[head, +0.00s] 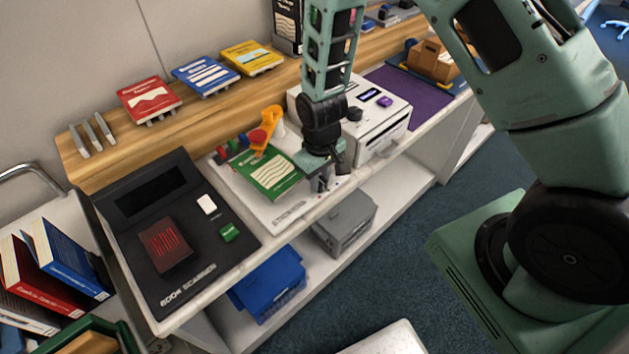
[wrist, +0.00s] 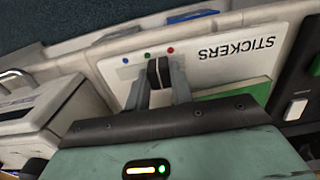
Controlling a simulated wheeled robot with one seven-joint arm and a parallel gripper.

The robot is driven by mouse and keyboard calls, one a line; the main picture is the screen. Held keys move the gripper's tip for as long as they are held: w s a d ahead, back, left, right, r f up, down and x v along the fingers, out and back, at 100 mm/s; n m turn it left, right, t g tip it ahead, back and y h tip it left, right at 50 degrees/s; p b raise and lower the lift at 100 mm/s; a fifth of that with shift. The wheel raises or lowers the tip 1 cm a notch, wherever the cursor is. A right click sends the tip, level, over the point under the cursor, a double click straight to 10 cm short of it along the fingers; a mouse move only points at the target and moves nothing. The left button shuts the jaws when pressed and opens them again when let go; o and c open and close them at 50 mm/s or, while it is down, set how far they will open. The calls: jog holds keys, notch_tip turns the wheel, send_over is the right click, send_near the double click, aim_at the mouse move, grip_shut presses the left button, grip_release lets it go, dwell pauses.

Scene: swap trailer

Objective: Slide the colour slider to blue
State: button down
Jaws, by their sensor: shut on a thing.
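The colour slider has a black knob (wrist: 158,72) on the white STICKERS board (wrist: 225,52). A blue dot (wrist: 125,61), a green dot (wrist: 147,55) and a red dot (wrist: 170,49) line its edge in the wrist view. The knob stands between the green and red dots, closer to green and away from blue. My gripper (wrist: 158,80) has one finger on each side of the knob and is shut on it. In the head view my gripper (head: 322,182) is low over the right part of the board (head: 275,215), and the knob is hidden there.
A green book (head: 270,175) and an orange tape dispenser (head: 266,130) are left of my gripper. A white printer-like box (head: 380,120) stands close behind on the right. A black book scanner (head: 170,235) is on the left.

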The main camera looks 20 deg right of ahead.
jog(key=shift+w+d, duration=0.25)
jog(key=shift+d, duration=0.5)
jog(key=shift+w+d, duration=0.25)
jog(key=shift+d, duration=0.5)
jog(key=shift+w+d, duration=0.25)
jog(key=shift+d, duration=0.5)
jog(key=c, duration=1.2)
grip_release()
jog(key=shift+d, duration=0.1)
jog(key=shift+r, duration=0.1)
notch_tip(320, 180, up, 17)
jog(key=b, duration=0.2)
jog(key=shift+r, duration=0.15)
